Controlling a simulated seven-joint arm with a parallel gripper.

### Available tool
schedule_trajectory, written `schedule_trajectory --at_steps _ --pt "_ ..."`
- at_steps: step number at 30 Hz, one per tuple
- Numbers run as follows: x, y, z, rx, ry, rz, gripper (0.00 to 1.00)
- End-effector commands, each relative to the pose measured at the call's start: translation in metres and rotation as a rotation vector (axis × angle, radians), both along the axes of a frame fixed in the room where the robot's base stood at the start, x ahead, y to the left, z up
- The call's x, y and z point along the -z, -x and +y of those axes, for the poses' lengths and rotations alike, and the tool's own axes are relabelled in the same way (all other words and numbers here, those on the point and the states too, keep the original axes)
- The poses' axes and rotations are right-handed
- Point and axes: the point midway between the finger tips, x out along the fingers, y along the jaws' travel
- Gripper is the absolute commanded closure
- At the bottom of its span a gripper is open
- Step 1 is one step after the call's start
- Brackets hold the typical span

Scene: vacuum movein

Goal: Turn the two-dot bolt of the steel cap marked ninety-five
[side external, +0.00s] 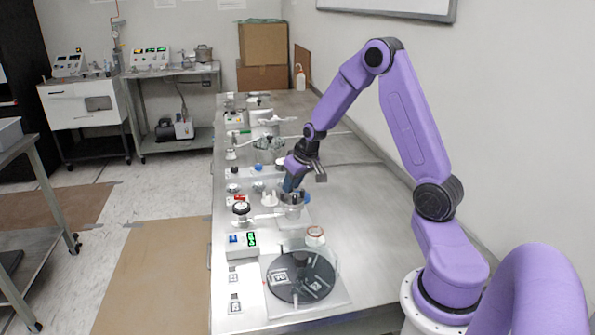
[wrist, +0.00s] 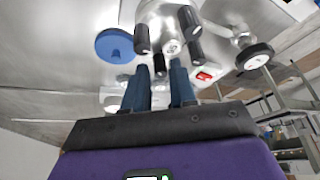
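A steel cap (wrist: 180,12) with several black-ended bolts around its rim fills the top middle of the wrist view. In the side external view the steel vessel (side external: 293,212) stands on the bench directly under my gripper (side external: 291,184). In the wrist view my gripper (wrist: 159,72) has its two blue fingers apart. One black bolt end (wrist: 160,64) shows between the fingertips; I cannot tell whether either finger touches it. Other black bolt ends (wrist: 141,39) stand just beyond the tips. The dot marks and the number on the cap are too small to read.
A blue disc (wrist: 115,45) lies left of the cap; a black handwheel (wrist: 254,56) and a box with a red display (wrist: 207,74) are to the right. Nearer on the bench are a green-display box (side external: 243,242) and a black round plate (side external: 290,290). Bare bench (side external: 350,215) lies to the right.

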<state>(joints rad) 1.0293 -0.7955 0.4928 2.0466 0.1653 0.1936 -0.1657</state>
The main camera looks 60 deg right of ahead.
Motion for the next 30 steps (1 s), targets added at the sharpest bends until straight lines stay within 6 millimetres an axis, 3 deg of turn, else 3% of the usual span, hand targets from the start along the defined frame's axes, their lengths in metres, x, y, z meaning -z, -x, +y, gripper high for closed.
schedule_trajectory --at_steps 8,30 --pt "-0.030 0.012 0.002 0.001 0.001 -0.005 0.74" --pt "-0.140 0.060 0.009 0.001 0.002 -0.006 0.74"
